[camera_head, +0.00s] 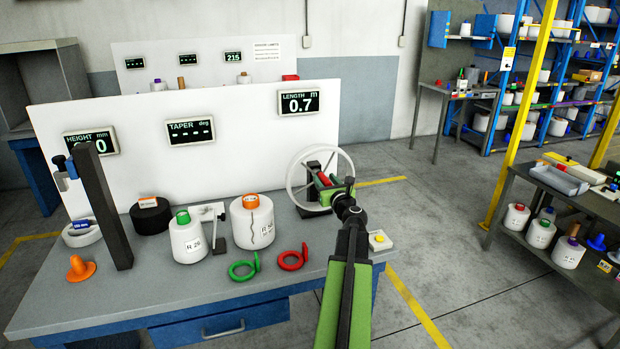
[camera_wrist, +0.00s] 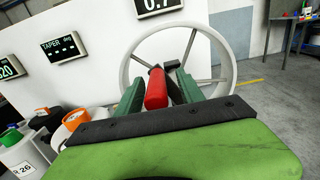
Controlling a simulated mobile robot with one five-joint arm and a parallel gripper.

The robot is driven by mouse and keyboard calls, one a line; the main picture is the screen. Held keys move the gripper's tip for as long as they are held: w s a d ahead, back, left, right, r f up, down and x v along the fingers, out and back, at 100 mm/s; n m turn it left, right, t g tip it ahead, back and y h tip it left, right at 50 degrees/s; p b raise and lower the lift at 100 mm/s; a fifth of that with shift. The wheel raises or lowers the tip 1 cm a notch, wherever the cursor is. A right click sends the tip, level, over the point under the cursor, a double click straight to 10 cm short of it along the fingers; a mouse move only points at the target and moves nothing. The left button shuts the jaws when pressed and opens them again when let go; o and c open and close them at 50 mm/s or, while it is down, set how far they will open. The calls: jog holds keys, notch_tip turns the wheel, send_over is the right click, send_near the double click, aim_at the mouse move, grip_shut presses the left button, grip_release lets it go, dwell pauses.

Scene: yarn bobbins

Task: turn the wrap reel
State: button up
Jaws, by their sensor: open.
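The wrap reel (camera_head: 290,186) is a pale spoked wheel on a dark stand at the right end of the bench. In the wrist view its rim (camera_wrist: 232,62) fills the upper middle, with a red handle (camera_wrist: 156,88) in front. My gripper (camera_head: 333,182) is at the reel. In the wrist view its green fingers (camera_wrist: 161,93) are open, one on each side of the red handle. I cannot tell whether either finger touches it. The length display (camera_head: 299,102) above reads 0.7 m.
Bobbins (camera_head: 188,240) and (camera_head: 252,222) stand left of the reel. A green ring (camera_head: 243,268) and a red ring (camera_head: 292,259) lie near the front edge. A small box with a yellow button (camera_head: 379,240) sits at the right corner. A white panel (camera_head: 230,140) stands behind.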

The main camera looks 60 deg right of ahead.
jog(key=shift+w+d, duration=0.25)
jog(key=shift+w, duration=0.05)
jog(key=shift+s, duration=0.1)
jog(key=shift+w+a, duration=0.1)
jog(key=shift+w, duration=0.15)
grip_shut()
jog(key=shift+r, duration=0.1)
dwell(0.8)
